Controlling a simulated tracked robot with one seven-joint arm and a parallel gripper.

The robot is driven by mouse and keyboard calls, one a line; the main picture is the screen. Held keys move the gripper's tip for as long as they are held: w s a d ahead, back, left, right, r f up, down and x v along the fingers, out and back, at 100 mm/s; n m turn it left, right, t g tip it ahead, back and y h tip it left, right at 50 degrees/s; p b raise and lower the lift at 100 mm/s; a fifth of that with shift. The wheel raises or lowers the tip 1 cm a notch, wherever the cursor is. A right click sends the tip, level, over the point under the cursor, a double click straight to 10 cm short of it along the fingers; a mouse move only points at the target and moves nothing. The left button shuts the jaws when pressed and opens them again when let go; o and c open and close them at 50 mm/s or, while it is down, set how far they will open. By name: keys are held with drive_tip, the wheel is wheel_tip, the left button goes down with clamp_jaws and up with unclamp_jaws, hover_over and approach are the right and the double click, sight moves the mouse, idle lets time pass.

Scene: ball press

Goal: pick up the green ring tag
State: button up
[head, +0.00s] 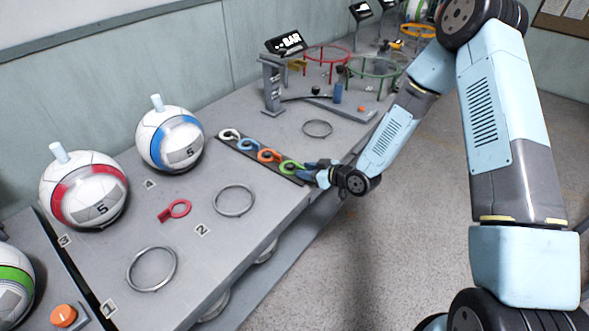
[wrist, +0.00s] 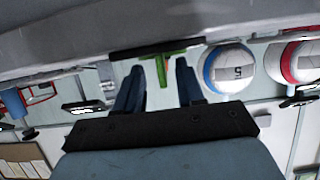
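The green ring tag (head: 290,167) lies at the near right end of a dark strip, in a row with an orange, a blue and a white tag. My gripper (head: 307,170) is low at the table's edge, right beside the green tag. In the wrist view, which is upside down, the green ring tag (wrist: 161,66) shows edge-on with its stem between the two dark fingers. My gripper (wrist: 159,70) is open, with a gap on each side of the stem. I cannot tell how deep the stem sits between the fingers.
The dark strip (head: 238,146) lies near the table's right edge. A red tag (head: 175,211) lies apart among metal rings (head: 234,200). A blue-banded ball (head: 170,139) and a red-banded ball (head: 84,189) stand to the left. A grey post (head: 272,85) stands behind. The floor to the right is clear.

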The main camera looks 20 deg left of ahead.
drive_tip(key=shift+w+a+f, duration=0.2)
drive_tip(key=shift+a, duration=0.2)
clamp_jaws()
